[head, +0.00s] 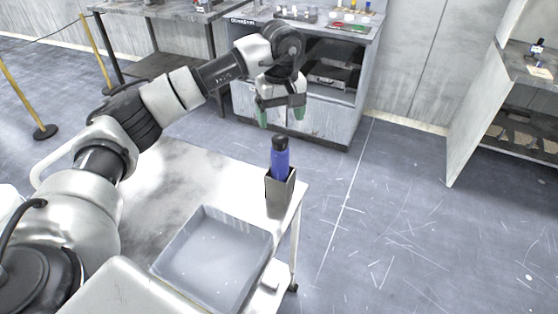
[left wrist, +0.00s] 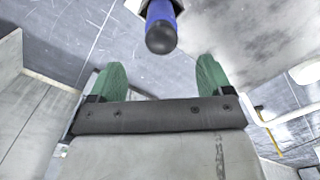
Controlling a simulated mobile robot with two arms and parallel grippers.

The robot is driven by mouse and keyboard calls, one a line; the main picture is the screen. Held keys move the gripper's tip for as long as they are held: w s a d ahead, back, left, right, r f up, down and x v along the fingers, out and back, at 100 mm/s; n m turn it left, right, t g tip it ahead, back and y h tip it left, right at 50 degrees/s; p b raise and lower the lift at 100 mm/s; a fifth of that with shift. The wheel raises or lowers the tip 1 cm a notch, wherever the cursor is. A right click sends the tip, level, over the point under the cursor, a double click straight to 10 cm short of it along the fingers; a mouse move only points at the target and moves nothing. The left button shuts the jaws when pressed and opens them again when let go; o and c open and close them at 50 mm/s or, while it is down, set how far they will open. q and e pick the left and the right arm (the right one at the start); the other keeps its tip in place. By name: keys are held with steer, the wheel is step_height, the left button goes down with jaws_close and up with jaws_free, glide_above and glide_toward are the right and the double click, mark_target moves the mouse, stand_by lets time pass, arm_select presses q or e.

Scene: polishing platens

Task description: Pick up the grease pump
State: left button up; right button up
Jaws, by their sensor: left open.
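The grease pump (head: 280,160) is blue with a black top. It stands upright in a small grey holder (head: 280,191) at the right corner of the metal table. Its lower part is hidden in the holder. My left gripper (head: 282,116) has green fingertips, points down and is open and empty, above the pump and apart from it. In the left wrist view the pump (left wrist: 160,25) shows at the top, black end toward the camera, beyond the gap between the two open green fingers (left wrist: 159,80). My right gripper is not in view.
A grey tray (head: 262,240) sits on the metal table (head: 205,168) in front of the holder. A workbench (head: 345,30) with small items stands behind. Another bench (head: 535,62) is at the right. The floor to the right of the table is clear.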

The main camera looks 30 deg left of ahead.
mark_target(280, 136)
arm_select(q)
step_height(280, 136, down, 3)
steer(key=shift+f, duration=0.2)
steer(key=f+p, duration=0.1)
steer(key=f, duration=0.2)
steer(key=f+p, duration=0.1)
steer(key=shift+s+f+p, duration=0.3)
steer(key=shift+f+p, duration=0.05)
steer(key=shift+f, duration=0.05)
steer(key=shift+w+f, duration=0.1)
steer(key=shift+f, duration=0.2)
steer(key=shift+c, duration=0.7)
steer(key=shift+r, duration=0.1)
steer(key=c, duration=1)
